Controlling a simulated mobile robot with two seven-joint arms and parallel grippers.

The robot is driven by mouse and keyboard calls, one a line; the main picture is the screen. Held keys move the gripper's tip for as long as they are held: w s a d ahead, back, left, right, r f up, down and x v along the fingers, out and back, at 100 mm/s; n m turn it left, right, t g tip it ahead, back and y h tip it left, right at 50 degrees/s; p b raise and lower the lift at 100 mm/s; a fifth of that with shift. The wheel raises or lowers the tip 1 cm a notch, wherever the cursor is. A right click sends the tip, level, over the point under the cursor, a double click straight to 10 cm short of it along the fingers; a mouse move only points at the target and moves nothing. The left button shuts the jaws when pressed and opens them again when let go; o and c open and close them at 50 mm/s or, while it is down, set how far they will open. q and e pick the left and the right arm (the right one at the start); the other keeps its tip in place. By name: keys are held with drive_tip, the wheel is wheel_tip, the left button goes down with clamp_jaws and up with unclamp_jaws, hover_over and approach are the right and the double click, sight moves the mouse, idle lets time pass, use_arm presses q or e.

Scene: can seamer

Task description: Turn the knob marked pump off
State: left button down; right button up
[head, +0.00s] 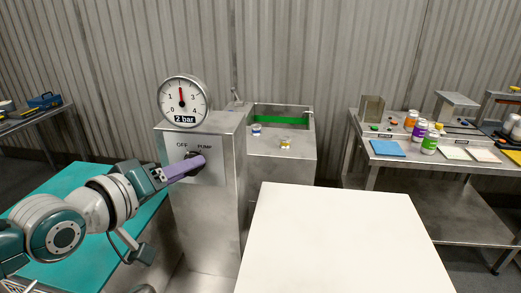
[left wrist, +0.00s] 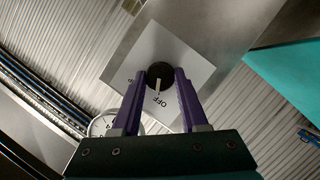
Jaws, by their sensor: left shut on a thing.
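The black pump knob (head: 193,161) sits on a light plate (head: 213,172) on the front of a metal cabinet. The plate carries the words OFF and PUMP. My left gripper (head: 200,162) has its purple fingers at the knob. In the left wrist view, the fingers (left wrist: 160,80) are shut on either side of the knob (left wrist: 160,70). The pale pointer line on the knob points roughly toward the word OFF (left wrist: 160,100). My right gripper is not in view.
A round gauge (head: 182,102) on the cabinet has its needle nearly upright, above a "2 bar" label. A metal box (head: 282,155) with small cans stands to the right. A white tabletop (head: 340,235) is clear in front. A bench (head: 400,160) with jars stands at right.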

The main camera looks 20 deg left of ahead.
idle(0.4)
use_arm(q)
drive_tip(key=shift+c, duration=2.2)
unclamp_jaws()
drive_tip(key=v, duration=0.7)
drive_tip(key=shift+s+p, duration=0.25)
drive_tip(key=shift+p, duration=0.05)
